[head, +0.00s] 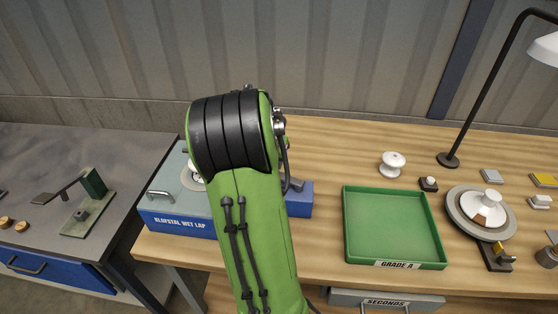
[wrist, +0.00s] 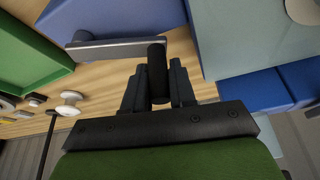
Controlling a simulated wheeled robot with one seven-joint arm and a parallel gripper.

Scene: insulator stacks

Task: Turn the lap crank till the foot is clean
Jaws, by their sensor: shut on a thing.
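The wet lap (head: 180,224) is a blue box with a grey-green top at the left end of the wooden bench. Its lap plate and a white piece (head: 190,178) show only partly beside my green arm; the foot's surface is hidden. In the wrist view, the crank is a grey metal bar (wrist: 110,46) with an upright black handle (wrist: 157,58). My gripper (wrist: 156,80) is shut on that black handle, one finger on each side. In the head view my arm hides the gripper and the crank handle.
A green GRADE A tray (head: 394,212) lies right of the lap, above a SECONDS drawer (head: 386,301). A white insulator (head: 392,164) stands behind it. A round turntable with a white and brown insulator (head: 482,210) and a lamp (head: 492,90) stand farther right.

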